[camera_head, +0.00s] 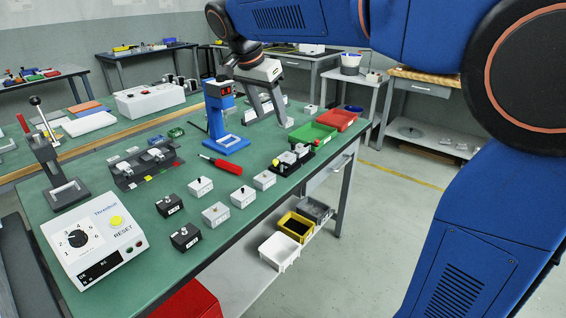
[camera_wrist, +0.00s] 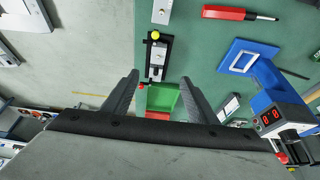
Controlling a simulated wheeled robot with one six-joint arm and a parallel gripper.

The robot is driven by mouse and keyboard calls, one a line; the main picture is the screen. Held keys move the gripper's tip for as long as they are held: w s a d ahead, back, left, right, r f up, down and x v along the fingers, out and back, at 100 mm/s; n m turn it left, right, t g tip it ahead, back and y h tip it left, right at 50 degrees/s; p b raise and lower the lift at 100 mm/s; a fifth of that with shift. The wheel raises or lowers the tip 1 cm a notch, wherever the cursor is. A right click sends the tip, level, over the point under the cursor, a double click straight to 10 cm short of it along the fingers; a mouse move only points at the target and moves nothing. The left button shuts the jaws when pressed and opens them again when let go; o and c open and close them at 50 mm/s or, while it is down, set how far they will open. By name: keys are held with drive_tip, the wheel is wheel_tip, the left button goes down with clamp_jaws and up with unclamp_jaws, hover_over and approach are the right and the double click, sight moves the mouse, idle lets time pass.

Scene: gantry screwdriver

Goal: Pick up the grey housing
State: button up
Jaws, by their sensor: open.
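Several small grey housings sit on the green bench in the head view. One (camera_head: 264,180) is near the right edge, one (camera_head: 243,197) is left of it, one (camera_head: 215,214) is nearer the front, and one (camera_head: 200,187) is farther left. I cannot tell which one is meant. A grey box (camera_wrist: 162,10) also shows at the top edge of the wrist view. My gripper (camera_head: 266,112) is above the far part of the bench, beyond these housings. In the wrist view my gripper (camera_wrist: 160,98) has its fingers wide apart with nothing held between them.
A black fixture (camera_wrist: 158,60) with a yellow knob, a green bin (camera_head: 312,133) and a red bin (camera_head: 341,120) are near the right edge. Two black housings (camera_head: 171,205) (camera_head: 185,237) are nearer the front.

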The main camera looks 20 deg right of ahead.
hover_over(286, 156)
drive_tip(key=a, duration=0.2)
drive_tip(key=f, duration=1)
drive_tip(key=shift+s+a+f, duration=0.1)
drive_tip(key=shift+s+f, duration=0.1)
drive_tip(key=shift+s, duration=0.2)
drive_tip(key=shift+s+x, duration=0.15)
drive_tip(key=shift+x, duration=1.15)
drive_tip(key=shift+s+x, duration=0.15)
drive_tip(key=shift+x, duration=1.2)
clamp_jaws()
